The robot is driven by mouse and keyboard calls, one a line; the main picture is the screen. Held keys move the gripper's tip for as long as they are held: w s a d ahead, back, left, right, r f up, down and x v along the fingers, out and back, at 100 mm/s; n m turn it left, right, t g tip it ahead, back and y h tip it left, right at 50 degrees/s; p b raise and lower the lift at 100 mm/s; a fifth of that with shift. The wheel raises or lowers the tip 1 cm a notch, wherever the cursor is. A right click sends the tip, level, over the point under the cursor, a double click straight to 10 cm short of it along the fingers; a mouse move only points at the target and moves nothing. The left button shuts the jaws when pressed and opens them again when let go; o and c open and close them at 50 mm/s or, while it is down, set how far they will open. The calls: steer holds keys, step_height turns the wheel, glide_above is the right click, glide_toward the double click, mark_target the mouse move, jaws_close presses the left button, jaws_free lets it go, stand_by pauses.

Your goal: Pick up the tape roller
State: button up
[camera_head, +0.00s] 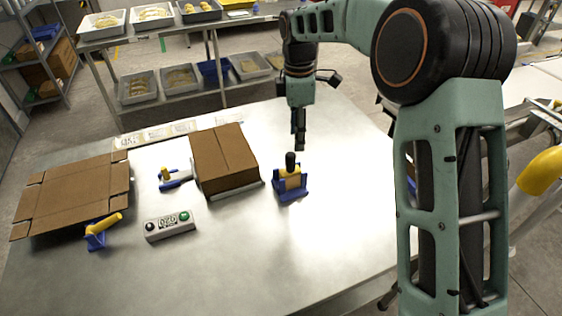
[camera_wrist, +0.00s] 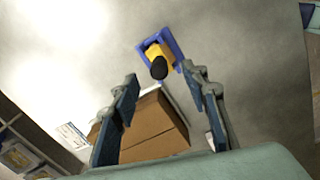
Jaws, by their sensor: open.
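A yellow tool with a black upright grip (camera_head: 291,162), which looks like the tape roller, sits in a blue holder (camera_head: 291,195) on the metal table, right of a brown box. It also shows in the wrist view as a yellow body with a black end (camera_wrist: 158,67) in the blue holder (camera_wrist: 174,44). My gripper (camera_head: 299,142) points down just above the black grip, apart from it. In the wrist view, my gripper (camera_wrist: 159,76) is open and empty, with the tool beyond its fingertips.
A closed brown box (camera_head: 224,157) stands left of the holder. Further left are a flat carton (camera_head: 75,192), a blue tool with a yellow handle (camera_head: 104,226), another blue-and-yellow tool (camera_head: 172,178) and a grey button box (camera_head: 170,225). The table (camera_head: 290,260) is clear in front.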

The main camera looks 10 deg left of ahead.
mark_target(292, 154)
steer(key=shift+a, duration=0.6)
steer(key=shift+a+f, duration=0.2)
steer(key=shift+a, duration=0.05)
step_height(292, 154, down, 10)
steer(key=shift+w+d+f+p, duration=0.1)
steer(key=shift+d+f+p, duration=0.05)
steer(key=shift+p, duration=0.3)
jaws_close()
